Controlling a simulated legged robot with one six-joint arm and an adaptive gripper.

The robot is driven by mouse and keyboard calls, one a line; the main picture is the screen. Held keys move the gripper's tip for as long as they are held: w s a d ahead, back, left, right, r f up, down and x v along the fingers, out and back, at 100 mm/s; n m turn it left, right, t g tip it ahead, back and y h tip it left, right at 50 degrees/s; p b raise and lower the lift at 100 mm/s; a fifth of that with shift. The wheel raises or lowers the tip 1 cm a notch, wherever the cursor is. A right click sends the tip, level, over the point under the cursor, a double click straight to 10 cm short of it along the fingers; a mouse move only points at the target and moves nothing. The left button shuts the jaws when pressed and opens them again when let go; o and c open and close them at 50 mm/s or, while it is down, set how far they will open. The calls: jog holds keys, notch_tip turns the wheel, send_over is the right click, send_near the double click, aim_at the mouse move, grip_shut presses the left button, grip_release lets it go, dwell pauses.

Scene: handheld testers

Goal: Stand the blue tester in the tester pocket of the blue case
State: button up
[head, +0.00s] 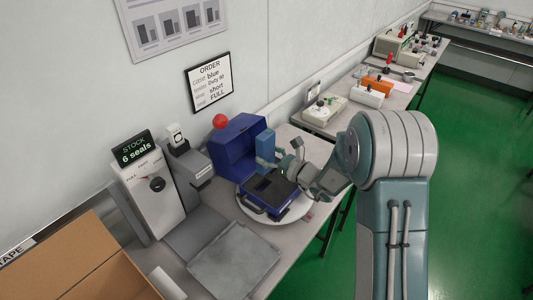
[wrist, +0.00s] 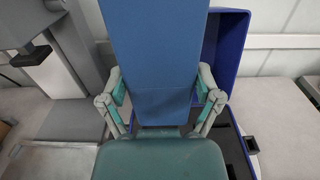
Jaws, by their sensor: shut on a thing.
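The blue tester (head: 265,141) is held upright above the blue case, in front of its raised lid. My gripper (head: 270,162) is shut on the tester. In the wrist view the tester (wrist: 155,55) fills the middle, with a finger of my gripper (wrist: 160,98) on each side. The blue case (head: 253,205) lies open on a round white plate, its lid (head: 229,152) standing up behind. Dark foam with recesses shows inside the case. In the wrist view the case (wrist: 228,40) is partly hidden by the tester and my gripper, and I cannot tell which recess lies under the tester.
A grey machine with a dial (head: 157,185) and a smaller grey device (head: 187,165) stand left of the case. A grey tray (head: 235,260) lies in front, and a cardboard box (head: 85,265) at lower left. A wall sign (head: 208,83) reads ORDER, blue, short, FULL.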

aim_at(268, 170)
jog(key=shift+a+f, duration=1)
jog(key=shift+f, duration=0.25)
jog(key=shift+d+f, duration=0.3)
jog(key=shift+f, duration=0.35)
jog(key=shift+d+f, duration=0.3)
jog(key=shift+f, duration=0.65)
jog(key=shift+a+f, duration=0.1)
jog(key=shift+a, duration=0.3)
jog(key=shift+d, duration=0.3)
jog(key=shift+a+f, duration=0.1)
jog(key=shift+f, duration=1.85)
jog(key=o, duration=1)
jog(key=shift+o, duration=0.2)
